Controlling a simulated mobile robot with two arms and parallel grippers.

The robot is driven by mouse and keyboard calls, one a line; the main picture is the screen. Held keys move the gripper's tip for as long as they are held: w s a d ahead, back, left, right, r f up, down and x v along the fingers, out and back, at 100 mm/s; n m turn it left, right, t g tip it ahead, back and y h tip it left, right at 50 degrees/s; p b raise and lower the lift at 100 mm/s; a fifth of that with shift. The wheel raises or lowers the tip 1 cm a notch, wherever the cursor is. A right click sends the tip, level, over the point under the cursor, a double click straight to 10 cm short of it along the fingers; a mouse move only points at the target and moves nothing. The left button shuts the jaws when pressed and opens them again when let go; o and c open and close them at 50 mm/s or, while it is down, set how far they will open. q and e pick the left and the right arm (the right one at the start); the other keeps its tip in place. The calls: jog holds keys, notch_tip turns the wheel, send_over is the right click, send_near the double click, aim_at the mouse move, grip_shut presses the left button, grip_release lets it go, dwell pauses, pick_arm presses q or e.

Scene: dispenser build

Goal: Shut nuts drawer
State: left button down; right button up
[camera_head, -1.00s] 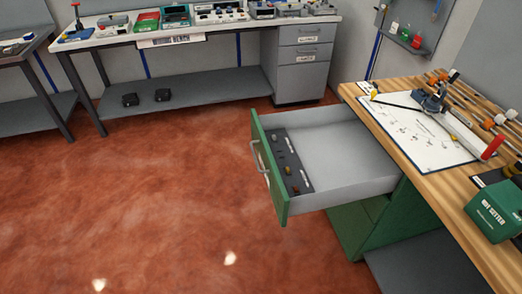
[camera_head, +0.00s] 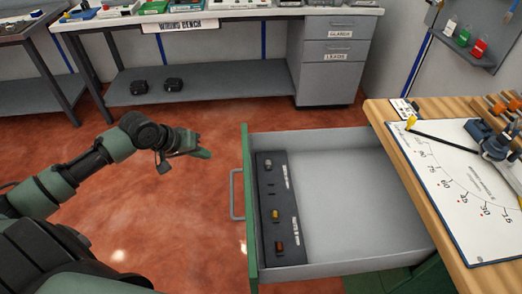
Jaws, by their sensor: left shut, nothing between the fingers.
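The drawer (camera_head: 350,165) stands pulled out from the green cabinet under the wooden bench. Its green front panel (camera_head: 250,235) faces left and carries a grey bar handle (camera_head: 236,193). A dark strip (camera_head: 267,190) with several small nuts lies inside, along the front panel; the rest of the drawer is bare. Its label is too small to read. My left gripper (camera_head: 205,153) is shut and empty, to the left of the drawer front and a little above and beyond the handle, apart from it. My right gripper is not in view.
The wooden bench (camera_head: 400,150) bears a white chart board (camera_head: 460,200) with a pointer and tools. A grey drawer cabinet (camera_head: 328,65) and a white bench (camera_head: 90,23) stand at the back. Red floor (camera_head: 190,215) left of the drawer is free.

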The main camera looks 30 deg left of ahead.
pick_arm(q)
jog(key=w+d+f, duration=0.6)
jog(key=w+f, duration=0.1)
jog(key=shift+w+p, duration=0.2)
jog(key=shift+p, duration=0.1)
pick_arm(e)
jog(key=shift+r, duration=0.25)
